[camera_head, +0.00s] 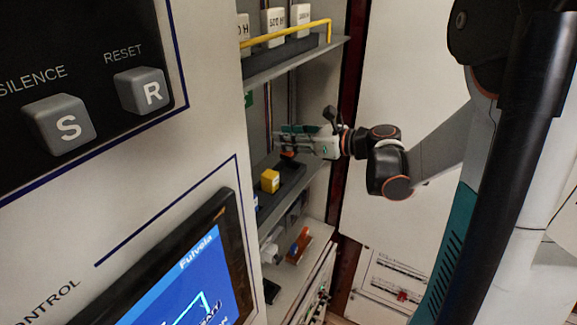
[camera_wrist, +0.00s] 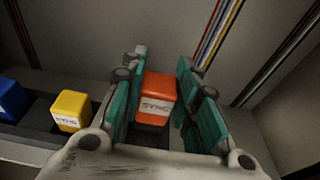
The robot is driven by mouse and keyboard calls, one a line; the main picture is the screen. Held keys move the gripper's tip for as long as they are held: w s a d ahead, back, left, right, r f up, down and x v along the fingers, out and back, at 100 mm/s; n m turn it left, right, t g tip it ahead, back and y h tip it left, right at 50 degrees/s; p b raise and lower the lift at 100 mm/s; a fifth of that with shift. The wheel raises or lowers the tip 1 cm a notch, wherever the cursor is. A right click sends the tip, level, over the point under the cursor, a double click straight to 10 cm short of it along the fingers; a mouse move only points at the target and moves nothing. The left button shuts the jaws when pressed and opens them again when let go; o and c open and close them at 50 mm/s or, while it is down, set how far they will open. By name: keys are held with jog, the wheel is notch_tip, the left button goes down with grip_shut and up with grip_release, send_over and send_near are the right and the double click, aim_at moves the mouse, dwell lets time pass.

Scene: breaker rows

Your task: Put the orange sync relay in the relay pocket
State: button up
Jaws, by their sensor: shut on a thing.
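The orange sync relay (camera_wrist: 157,92) is a small block with a white SYNC label on its near face. My gripper (camera_wrist: 162,80) is shut on it, with teal finger pads on its left and right. In the head view my gripper (camera_head: 287,139) reaches into the middle bay of the cabinet, and a bit of the orange relay (camera_head: 287,154) shows under the fingers. The relay is over the right end of a dark holder (camera_wrist: 38,131).
A yellow block (camera_wrist: 71,110) and a blue block (camera_wrist: 10,97) sit in the dark holder to the left. A shelf with white blocks (camera_head: 273,22) and a yellow rail (camera_head: 290,34) is above my gripper. An orange-brown item (camera_head: 300,245) lies on a lower shelf.

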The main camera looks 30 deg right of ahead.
aim_at(294, 154)
jog(key=shift+f+b, duration=1.5)
jog(key=shift+f, duration=1.1)
jog(key=shift+f, duration=0.2)
jog(key=o, duration=1.1)
jog(key=shift+r, duration=0.15)
jog(key=shift+s+r, duration=0.1)
jog(key=shift+r, duration=0.05)
jog(key=b+v, duration=0.1)
jog(key=v, duration=1)
jog(key=shift+s+d, duration=0.3)
jog(key=shift+s, duration=0.05)
